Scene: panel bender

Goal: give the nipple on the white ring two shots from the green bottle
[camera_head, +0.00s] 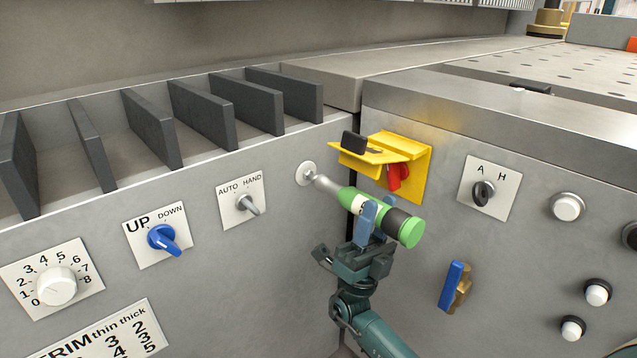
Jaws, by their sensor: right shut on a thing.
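My right gripper (368,220) is shut on the green bottle (346,197), around its body near the dark band. The bottle is tilted, its green base toward the lower right and its grey nozzle toward the upper left. The nozzle tip lies at the white ring (306,173) on the front panel. The nipple is hidden behind the tip or too small to make out. I cannot tell whether the tip touches it. My left gripper is not in view.
Just right of the ring, a yellow bracket (418,165) with a flap and a red part (397,178) sticks out close above the bottle. Left are the AUTO/HAND switch (246,203) and blue UP/DOWN knob (163,239). A blue-handled brass valve (452,287) is lower right.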

